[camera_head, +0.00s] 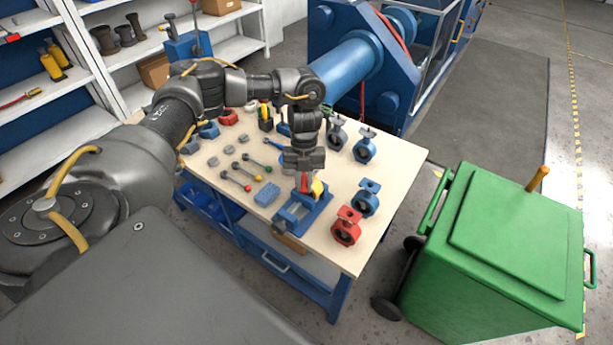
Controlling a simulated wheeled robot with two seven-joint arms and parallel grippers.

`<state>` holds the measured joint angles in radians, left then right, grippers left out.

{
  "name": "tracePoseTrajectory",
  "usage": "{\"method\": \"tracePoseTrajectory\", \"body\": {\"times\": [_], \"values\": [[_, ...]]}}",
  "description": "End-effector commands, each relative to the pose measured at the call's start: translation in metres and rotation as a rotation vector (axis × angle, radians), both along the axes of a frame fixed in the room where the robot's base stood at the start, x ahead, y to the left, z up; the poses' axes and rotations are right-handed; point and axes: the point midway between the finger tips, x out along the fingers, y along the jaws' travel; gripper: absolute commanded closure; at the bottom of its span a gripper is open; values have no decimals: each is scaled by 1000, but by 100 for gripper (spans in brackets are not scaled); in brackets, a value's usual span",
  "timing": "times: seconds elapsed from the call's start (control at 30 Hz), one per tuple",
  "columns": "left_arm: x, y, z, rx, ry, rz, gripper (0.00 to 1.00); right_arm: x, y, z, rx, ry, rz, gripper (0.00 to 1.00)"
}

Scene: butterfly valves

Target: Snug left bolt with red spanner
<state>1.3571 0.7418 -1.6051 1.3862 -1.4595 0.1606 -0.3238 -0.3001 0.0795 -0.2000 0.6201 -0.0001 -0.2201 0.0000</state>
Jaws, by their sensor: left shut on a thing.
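My left gripper (305,172) points down over a blue fixture (291,217) near the front edge of the workbench. It is shut on a small red tool, the red spanner (304,184), just above or at the fixture. A yellow part (318,188) shows beside the red tool at the fixture. The left bolt is not distinguishable, hidden by the gripper and too small. I cannot tell whether the spanner touches a bolt. My right gripper is not in view.
The workbench (384,190) holds a red valve (347,227), blue valves (366,198) on the right, and several coloured-knob levers (235,181) with a blue block (267,194) on the left. A green bin (510,240) stands to the right. Shelves (140,50) stand behind.

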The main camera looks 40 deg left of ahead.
Motion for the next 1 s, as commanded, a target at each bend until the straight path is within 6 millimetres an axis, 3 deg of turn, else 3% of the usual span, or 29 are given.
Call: {"method": "tracePoseTrajectory", "body": {"times": [1.0], "values": [[-13,19,-2,3,6,-211,100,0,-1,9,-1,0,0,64]]}}
